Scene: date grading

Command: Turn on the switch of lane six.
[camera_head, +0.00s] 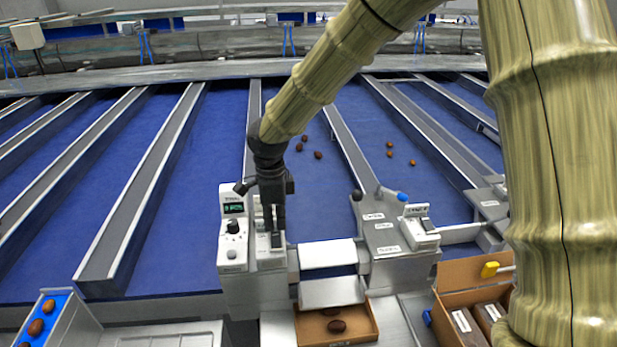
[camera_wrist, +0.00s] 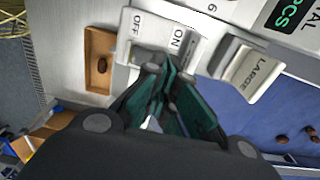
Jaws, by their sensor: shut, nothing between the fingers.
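The lane six switch (camera_wrist: 150,28) is a white rocker marked OFF on the left and ON on the right in the wrist view, with a "6" printed above it. My gripper (camera_wrist: 170,72) is shut and empty, its dark green fingertips at the lower edge of the switch near the ON side. I cannot tell whether they touch it. In the head view my gripper (camera_head: 276,238) points down over the white control box (camera_head: 252,285) and hides part of its top.
The control box has a green display (camera_head: 233,208) and a black knob (camera_head: 233,227). A second switch box (camera_head: 420,222) stands to the right. A cardboard tray (camera_head: 368,335) with dates lies below.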

